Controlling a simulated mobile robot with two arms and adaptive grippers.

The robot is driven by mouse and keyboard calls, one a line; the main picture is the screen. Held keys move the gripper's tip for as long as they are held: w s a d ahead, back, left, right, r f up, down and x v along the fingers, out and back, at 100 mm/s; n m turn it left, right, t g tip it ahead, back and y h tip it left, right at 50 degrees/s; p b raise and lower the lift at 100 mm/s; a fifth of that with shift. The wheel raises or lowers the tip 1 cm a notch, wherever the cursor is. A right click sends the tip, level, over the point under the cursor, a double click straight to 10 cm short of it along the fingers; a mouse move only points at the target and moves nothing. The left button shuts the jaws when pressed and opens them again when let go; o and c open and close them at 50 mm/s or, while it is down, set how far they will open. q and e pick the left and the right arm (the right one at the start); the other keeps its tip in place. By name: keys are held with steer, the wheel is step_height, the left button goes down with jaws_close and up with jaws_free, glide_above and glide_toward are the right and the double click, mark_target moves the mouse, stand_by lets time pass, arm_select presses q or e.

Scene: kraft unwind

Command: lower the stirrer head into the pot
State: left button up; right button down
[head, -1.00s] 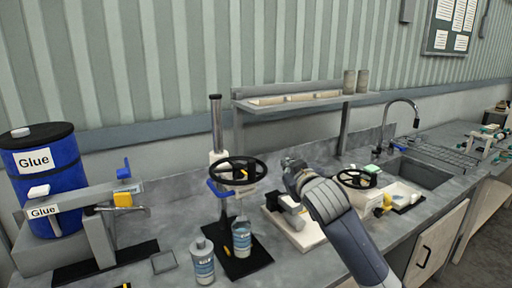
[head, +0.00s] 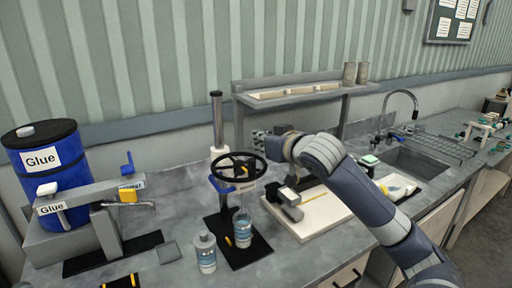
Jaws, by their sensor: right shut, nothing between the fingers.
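The stirrer stands on a black base, with an upright post (head: 217,120) and a black handwheel (head: 225,157) at the front. A blue lever (head: 221,186) sticks out left below the wheel. The pot (head: 242,231), clear with a blue label, stands upright on the base under the wheel. The stirrer head is small and dark between wheel and pot; I cannot tell if it is inside the pot. My right gripper (head: 260,141) is shut and empty, just above and behind the wheel's right side, seemingly apart from it. My left gripper is not in view.
A labelled bottle (head: 205,253) stands left of the pot. A blue glue barrel (head: 50,165) and dispenser are at the left. A white tray (head: 310,228) with a grey device (head: 287,205) lies to the right. A shelf (head: 300,97) is behind my right gripper.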

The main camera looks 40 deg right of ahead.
steer(key=shift+r+x, duration=0.2)
steer(key=shift+x, duration=0.65)
step_height(320, 180, down, 3)
steer(key=shift+w+r+p, duration=0.1)
steer(key=shift+w+p, duration=0.1)
steer(key=shift+p, duration=0.25)
steer(key=shift+s+f, duration=0.1)
steer(key=shift+f, duration=0.75)
step_height(320, 180, down, 10)
steer(key=b, duration=0.2)
steer(key=shift+f+b, duration=0.25)
steer(key=shift+b, duration=0.15)
